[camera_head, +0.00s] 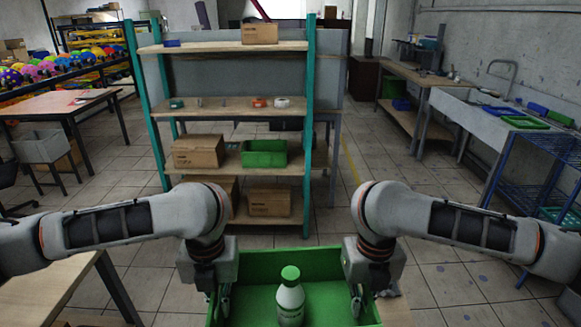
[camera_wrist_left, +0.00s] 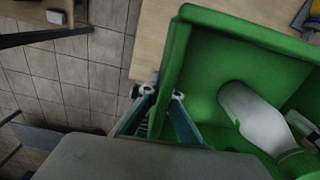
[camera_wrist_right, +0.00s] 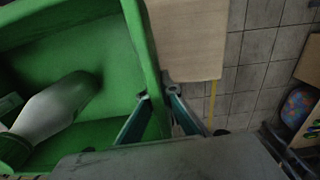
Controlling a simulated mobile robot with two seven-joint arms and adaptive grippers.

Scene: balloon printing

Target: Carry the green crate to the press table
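The green crate (camera_head: 268,262) is at the bottom middle of the head view, close in front of me. A white bottle with a green cap (camera_head: 290,298) is inside it, upright in the head view. My left gripper (camera_wrist_left: 162,93) has one finger on each side of the crate's left wall, closed on it. My right gripper (camera_wrist_right: 158,94) holds the right wall the same way. A wooden surface (camera_wrist_left: 150,38) shows beyond the crate in the left wrist view. I cannot tell whether the crate rests on it. The press table cannot be identified for sure.
A teal-post shelf (camera_head: 225,104) with cardboard boxes and a green bin (camera_head: 264,154) stands ahead. A wooden table (camera_head: 62,103) is at the left back. A workbench (camera_head: 425,78) and a grey counter (camera_head: 480,115) line the right wall. Tiled floor is clear right of the shelf.

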